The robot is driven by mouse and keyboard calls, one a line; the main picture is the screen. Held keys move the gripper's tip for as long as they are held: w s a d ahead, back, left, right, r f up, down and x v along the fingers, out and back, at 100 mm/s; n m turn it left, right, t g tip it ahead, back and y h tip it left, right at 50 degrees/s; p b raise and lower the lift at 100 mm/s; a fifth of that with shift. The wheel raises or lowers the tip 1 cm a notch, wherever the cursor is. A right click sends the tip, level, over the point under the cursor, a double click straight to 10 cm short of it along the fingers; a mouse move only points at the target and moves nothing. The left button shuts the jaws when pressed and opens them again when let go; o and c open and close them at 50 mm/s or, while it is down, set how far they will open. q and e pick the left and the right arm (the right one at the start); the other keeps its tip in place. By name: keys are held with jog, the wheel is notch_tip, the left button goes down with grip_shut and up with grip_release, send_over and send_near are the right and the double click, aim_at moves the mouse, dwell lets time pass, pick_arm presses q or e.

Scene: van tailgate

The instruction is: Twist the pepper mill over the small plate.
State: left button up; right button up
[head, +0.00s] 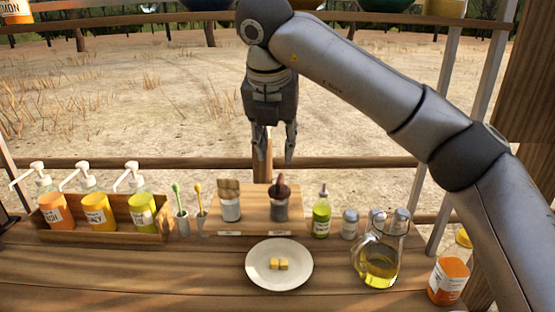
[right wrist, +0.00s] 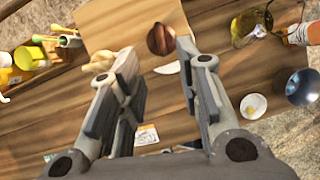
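The pepper mill (head: 280,207), with a dark brown knob and a greyish body, stands upright on a low wooden stand. Its dark knob also shows in the right wrist view (right wrist: 160,39), beyond the fingertips. The small plate (head: 257,277) is white and round and lies on the counter in front of the stand, with two yellow cubes on it. My right gripper (head: 276,150) points down in the air above the pepper mill, apart from it. Its fingers are spread and empty in the right wrist view (right wrist: 157,56). My left gripper is not in view.
A pale-topped mill (head: 230,207) stands left of the pepper mill. A green bottle (head: 321,217), shakers and an oil jug (head: 378,267) stand to the right. A wooden box (head: 103,233) of pump bottles is at the left. The counter left of the plate is clear.

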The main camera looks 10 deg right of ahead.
jog(key=shift+v, duration=1.15)
jog(key=shift+o, duration=0.4)
